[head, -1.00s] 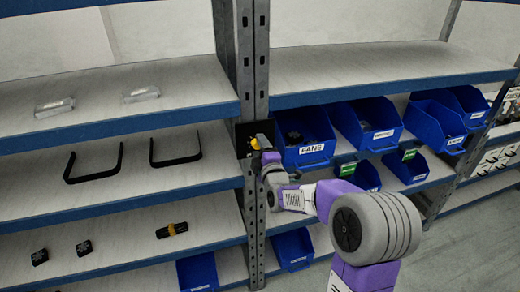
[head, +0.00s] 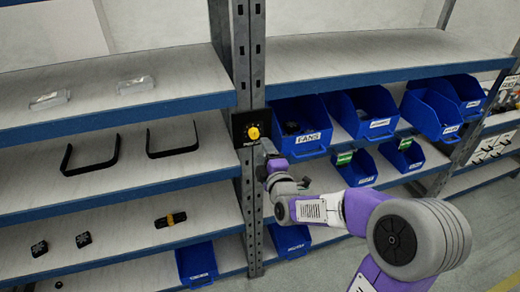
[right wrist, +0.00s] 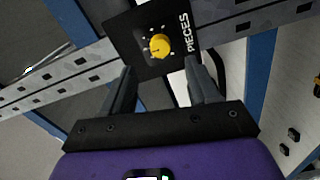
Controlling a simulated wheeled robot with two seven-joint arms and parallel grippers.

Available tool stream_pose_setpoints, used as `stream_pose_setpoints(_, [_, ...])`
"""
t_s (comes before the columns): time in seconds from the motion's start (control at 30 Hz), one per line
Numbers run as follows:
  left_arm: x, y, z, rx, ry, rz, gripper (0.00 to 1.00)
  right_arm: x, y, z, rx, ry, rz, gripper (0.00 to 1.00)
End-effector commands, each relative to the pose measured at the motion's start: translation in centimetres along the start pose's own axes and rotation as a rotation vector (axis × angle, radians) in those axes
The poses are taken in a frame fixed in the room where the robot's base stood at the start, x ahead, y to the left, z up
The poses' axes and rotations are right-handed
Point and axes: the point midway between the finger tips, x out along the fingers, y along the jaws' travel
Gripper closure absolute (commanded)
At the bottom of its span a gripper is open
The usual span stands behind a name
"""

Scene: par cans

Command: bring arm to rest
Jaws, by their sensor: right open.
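My right arm, purple and grey, comes in from the right in the head view. Its gripper (head: 268,150) is just below and in front of the black dial plate (head: 251,129) on the shelf post. In the right wrist view the gripper (right wrist: 160,80) is open, with its two dark fingers apart and nothing between them. The yellow knob (right wrist: 159,46) on the plate lies beyond the fingertips, and it shows uncovered in the head view (head: 253,133). The plate bears the word PIECES. My left gripper is not in view.
A metal shelf post (head: 252,205) stands between two shelf units. Blue bins, one labelled FANS (head: 300,125), fill the right shelves close to my arm. The left shelves hold black handles (head: 172,140), clear packs and small black parts. Floor shows at the lower right.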

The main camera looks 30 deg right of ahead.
Motion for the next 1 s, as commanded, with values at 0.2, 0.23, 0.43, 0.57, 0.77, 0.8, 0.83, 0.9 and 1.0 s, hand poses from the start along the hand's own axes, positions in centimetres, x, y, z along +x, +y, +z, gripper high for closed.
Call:
stream_pose_setpoints(0.2, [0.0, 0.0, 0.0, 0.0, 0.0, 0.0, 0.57, 0.0, -0.1, 0.0, 0.0, 0.0, -0.001, 0.4])
stream_pose_setpoints(0.23, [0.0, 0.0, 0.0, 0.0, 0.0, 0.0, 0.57, 0.1, -0.2, -0.1, 0.003, 0.001, -0.005, 0.4])
stream_pose_setpoints(0.43, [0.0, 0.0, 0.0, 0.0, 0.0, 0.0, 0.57, 0.3, -6.8, -1.6, 0.146, 0.012, -0.181, 0.4])
stream_pose_setpoints(0.57, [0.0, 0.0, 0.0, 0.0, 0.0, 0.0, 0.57, -1.0, -16.2, -3.3, 0.368, -0.031, -0.431, 0.4])
stream_pose_setpoints(0.77, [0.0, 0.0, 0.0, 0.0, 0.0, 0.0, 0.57, -7.1, -30.2, -5.2, 0.743, -0.252, -0.827, 0.4])
stream_pose_setpoints(0.8, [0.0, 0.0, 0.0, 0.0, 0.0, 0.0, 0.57, -8.9, -32.7, -5.6, 0.816, -0.319, -0.902, 0.4])
stream_pose_setpoints(0.83, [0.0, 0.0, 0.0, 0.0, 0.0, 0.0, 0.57, -10.4, -34.5, -5.9, 0.87, -0.374, -0.956, 0.4])
stream_pose_setpoints(0.9, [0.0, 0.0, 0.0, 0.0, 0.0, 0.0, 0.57, -14.1, -38.2, -6.5, 0.99, -0.516, -1.075, 0.4])
stream_pose_setpoints(1.0, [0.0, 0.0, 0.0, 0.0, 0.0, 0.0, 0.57, -19.3, -42.2, -7.5, 1.134, -0.732, -1.211, 0.4])
